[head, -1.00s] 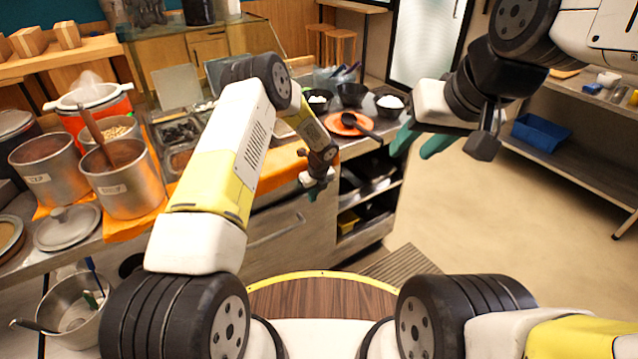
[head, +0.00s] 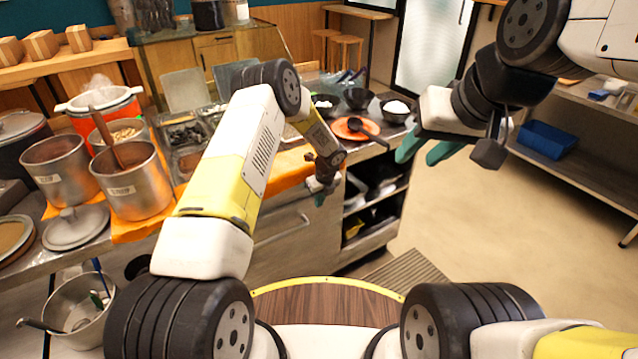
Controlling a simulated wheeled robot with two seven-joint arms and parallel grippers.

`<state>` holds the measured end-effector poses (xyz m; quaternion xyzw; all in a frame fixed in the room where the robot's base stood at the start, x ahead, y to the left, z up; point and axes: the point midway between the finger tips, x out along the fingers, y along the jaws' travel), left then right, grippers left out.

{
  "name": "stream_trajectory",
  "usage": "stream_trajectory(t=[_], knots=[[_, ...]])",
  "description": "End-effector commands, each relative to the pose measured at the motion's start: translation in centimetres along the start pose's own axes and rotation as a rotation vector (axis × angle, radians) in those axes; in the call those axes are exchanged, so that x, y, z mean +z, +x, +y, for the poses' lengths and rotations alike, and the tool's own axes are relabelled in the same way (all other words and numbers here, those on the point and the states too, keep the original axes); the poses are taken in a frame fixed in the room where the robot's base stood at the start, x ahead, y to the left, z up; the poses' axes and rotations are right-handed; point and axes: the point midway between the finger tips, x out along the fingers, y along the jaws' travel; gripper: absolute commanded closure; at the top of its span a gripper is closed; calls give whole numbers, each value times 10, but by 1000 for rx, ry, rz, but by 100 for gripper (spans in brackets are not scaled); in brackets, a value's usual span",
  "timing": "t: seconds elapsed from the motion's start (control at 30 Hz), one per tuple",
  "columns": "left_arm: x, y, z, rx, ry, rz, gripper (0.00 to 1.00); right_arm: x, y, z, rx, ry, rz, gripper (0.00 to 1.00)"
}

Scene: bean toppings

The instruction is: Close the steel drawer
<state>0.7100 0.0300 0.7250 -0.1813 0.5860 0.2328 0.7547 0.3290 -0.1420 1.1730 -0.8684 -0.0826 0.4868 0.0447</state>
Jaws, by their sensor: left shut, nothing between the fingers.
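The steel drawer (head: 290,247) is under the counter, in front of me. Its grey front and long bar handle (head: 282,229) show between my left arm and the open shelves. How far it stands out is hard to tell, as my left arm hides its left and upper parts. My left gripper (head: 320,197) is shut and empty, pointing down at the upper right of the drawer front. I cannot tell whether it touches the front. My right gripper (head: 417,160) is open and empty, raised over the floor to the right, away from the drawer.
The counter carries steel pots (head: 133,185), a lid (head: 76,228), dark bowls (head: 396,111) and an orange plate (head: 354,128). Open shelves (head: 372,205) stand right of the drawer. A side rack with a blue bin (head: 541,139) is at the right.

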Motion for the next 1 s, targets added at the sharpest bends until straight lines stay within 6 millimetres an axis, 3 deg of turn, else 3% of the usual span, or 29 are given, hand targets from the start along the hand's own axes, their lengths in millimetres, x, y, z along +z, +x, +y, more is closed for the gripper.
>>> stream_trajectory(t=[0.07, 0.3, 0.67, 0.73, 0.87, 1.0], knots=[[-15, -4, -6, 0, 5, 6, 100, 0, 0, 0, 0, 0, 0, 62], [-14, -63, -5, -1, 1, 8, 100, 0, 0, 0, 0, 0, 0, 62], [-12, -108, -3, -2, -18, 9, 100, 0, 0, 0, 0, 0, 0, 62], [-6, -124, 2, -7, -70, 4, 100, 0, 0, 0, 0, 0, 0, 62], [12, -179, 23, -27, -270, -9, 100, 0, 0, 0, 0, 0, 0, 62], [25, -252, 61, -60, -572, -11, 100, 0, 0, 0, 0, 0, 0, 62]])
